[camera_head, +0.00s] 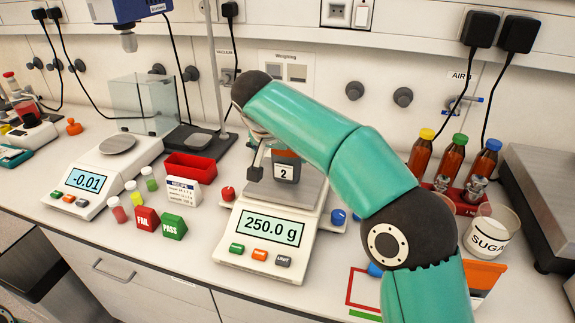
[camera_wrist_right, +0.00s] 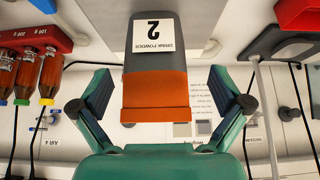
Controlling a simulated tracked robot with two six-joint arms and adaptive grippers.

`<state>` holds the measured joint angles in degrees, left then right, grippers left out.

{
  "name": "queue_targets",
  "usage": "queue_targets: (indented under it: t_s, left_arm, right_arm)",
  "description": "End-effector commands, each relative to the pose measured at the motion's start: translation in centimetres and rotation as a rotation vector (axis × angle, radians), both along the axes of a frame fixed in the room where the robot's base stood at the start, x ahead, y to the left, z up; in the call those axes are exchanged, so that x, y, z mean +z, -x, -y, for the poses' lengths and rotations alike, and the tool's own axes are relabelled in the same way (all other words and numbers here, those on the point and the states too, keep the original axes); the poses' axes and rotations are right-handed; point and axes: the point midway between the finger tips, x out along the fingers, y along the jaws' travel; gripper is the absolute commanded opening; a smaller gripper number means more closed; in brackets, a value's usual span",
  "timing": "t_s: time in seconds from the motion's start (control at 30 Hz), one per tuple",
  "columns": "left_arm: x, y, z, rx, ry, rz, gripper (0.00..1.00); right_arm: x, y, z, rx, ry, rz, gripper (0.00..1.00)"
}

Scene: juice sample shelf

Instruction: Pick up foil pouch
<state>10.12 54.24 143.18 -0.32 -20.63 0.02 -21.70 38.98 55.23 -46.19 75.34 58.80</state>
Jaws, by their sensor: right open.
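A grey and orange foil pouch (camera_head: 287,172) labelled 2 stands on the pan of the middle scale (camera_head: 263,236), whose display reads 250.0 g. In the right wrist view the pouch (camera_wrist_right: 155,92) appears upside down, with "DRINK POWDER 2" on its label. My right gripper (camera_head: 267,163) is at the pouch, partly hidden by its own arm in the head view. The right wrist view shows its fingers (camera_wrist_right: 160,92) spread wide on either side of the pouch, with gaps between. My left gripper is not in view.
A red tray (camera_head: 188,167) and a recipe card stand left of the scale, with FAIL and PASS blocks (camera_head: 174,226) in front. Another scale (camera_head: 92,182) is further left. A bottle rack (camera_head: 455,198) and sugar tub (camera_head: 487,238) stand at right. An orange packet is partly hidden behind my arm.

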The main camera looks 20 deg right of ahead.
Motion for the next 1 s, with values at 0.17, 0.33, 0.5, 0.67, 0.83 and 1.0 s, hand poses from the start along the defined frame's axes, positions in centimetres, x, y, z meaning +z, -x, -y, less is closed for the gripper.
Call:
queue_targets:
  t_s: [0.17, 0.33, 0.5, 0.67, 0.83, 1.0]
  left_arm:
    - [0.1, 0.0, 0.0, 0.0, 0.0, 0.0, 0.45]
    - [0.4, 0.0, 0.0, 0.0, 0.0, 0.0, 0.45]
    - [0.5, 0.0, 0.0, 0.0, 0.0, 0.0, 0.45]
    - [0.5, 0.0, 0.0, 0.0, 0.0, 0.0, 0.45]
    - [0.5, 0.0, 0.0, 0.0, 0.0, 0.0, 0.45]
    - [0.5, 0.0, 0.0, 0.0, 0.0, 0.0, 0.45]
  right_arm:
    - [-0.9, -0.4, 0.5, -0.002, 0.0, -0.001, 1.0]
    - [-2.8, -1.3, 1.7, -0.003, 0.001, -0.003, 1.0]
    - [-4.3, -2.1, 2.2, -0.001, 0.0, -0.001, 1.0]
    - [-4.5, -2.3, 2.2, 0.001, -0.001, 0.0, 1.0]
    - [-4.5, -2.2, 2.2, 0.001, -0.001, 0.0, 0.88]
    - [-4.5, -2.2, 2.1, 0.001, -0.001, 0.0, 0.6]
